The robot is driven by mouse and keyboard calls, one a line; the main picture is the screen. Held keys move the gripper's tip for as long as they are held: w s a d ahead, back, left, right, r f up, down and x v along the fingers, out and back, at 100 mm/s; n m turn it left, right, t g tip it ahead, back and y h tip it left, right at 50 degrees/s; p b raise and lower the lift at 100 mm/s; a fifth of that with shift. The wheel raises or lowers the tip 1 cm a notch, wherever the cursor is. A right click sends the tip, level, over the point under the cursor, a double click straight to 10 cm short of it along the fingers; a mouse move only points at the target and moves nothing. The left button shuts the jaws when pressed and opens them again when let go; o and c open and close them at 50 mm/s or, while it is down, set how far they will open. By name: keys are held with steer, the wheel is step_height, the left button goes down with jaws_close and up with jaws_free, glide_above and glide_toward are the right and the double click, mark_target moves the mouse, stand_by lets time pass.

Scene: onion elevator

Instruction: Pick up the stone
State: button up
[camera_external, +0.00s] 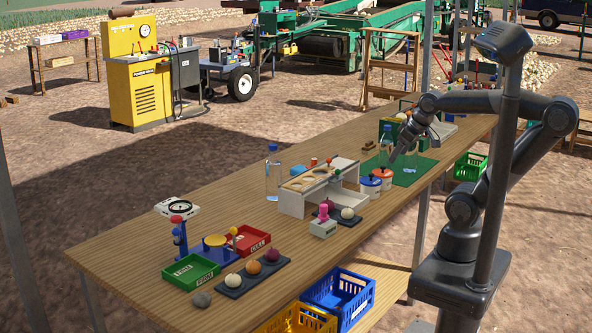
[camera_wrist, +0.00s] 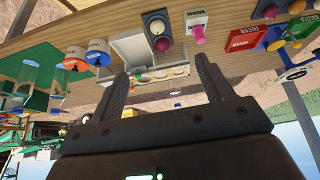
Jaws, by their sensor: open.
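My gripper (camera_external: 388,166) is far to the right of the stone, above the table by the red-lidded and blue-lidded tubs. In the wrist view my gripper (camera_wrist: 162,70) has its two fingers apart, with nothing between them.
The green tray (camera_external: 190,272), red tray (camera_external: 247,241) and onion board (camera_external: 252,274) stand near the stone. A white sorting stand (camera_external: 300,194), a clear bottle (camera_external: 272,178) and the tubs (camera_external: 370,186) stand between there and my gripper. Bare tabletop (camera_external: 130,255) lies left of the stone.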

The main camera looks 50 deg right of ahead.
steer(key=w+a+r+n+y, duration=0.2)
steer(key=w+a+r+n, duration=0.15)
steer(key=w+a, duration=1)
steer(key=n+g+y, duration=0.3)
steer(key=n+y, duration=0.1)
steer(key=n, duration=0.6)
glide_above(204, 294)
steer(key=s+d, duration=0.1)
steer(key=d, duration=0.2)
steer(key=f, duration=2.7)
steer(key=shift+s+a+f, duration=0.15)
steer(key=shift+a+f, duration=0.1)
steer(key=shift+f, duration=0.1)
steer(key=shift+x, duration=2.8)
steer(key=shift+d+f, duration=0.1)
steer(key=shift+d, duration=0.05)
steer(key=shift+c, duration=0.3)
steer(key=c, duration=1.2)
